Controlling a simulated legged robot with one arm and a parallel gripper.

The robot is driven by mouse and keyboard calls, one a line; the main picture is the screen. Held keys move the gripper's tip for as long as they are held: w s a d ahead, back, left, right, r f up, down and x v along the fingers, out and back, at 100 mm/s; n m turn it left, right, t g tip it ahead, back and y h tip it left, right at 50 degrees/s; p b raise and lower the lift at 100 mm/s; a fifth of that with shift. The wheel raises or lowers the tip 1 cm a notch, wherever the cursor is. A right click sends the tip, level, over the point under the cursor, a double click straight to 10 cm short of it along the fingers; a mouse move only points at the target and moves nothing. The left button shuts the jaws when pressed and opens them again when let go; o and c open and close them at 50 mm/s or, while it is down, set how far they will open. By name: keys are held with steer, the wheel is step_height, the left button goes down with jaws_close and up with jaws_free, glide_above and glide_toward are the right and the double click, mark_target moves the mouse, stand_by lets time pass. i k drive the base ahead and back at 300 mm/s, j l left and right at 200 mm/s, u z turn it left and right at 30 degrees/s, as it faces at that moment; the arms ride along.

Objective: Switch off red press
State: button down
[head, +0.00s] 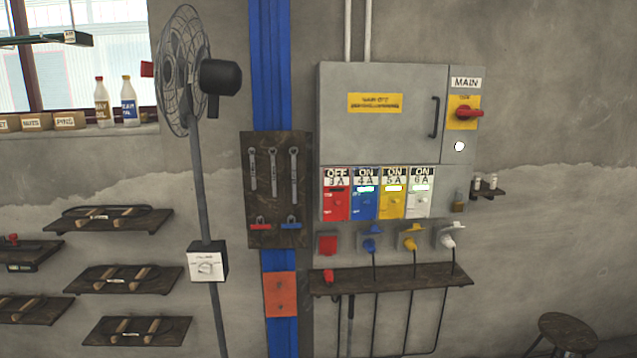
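A grey electrical cabinet (380,138) hangs on the wall. Its lower row has a red breaker (336,205) labelled OFF 3A, then blue (364,206), yellow (391,206) and white (419,206) breakers labelled ON. The lamp strips on those three look lit; none shows lit on the red one. Below, the red socket (327,243) has no plug in it, and a red plug (328,276) rests on the dark shelf (400,282). Blue, yellow and white plugs sit in their sockets with cables hanging down. No press is visible. My gripper is out of view.
A MAIN switch with a red handle (468,113) is at the cabinet's right. A tool board (262,205) with wrenches and a standing fan (187,75) are to the left. A round stool (566,330) stands lower right.

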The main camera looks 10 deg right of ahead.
mark_target(336, 180)
steer(key=i+l+u, duration=0.1)
steer(key=i, duration=0.45)
steer(key=i+l, duration=0.35)
steer(key=i, duration=0.15)
steer(key=i+l+u, duration=0.15)
steer(key=i, duration=0.4)
steer(key=l, duration=0.1)
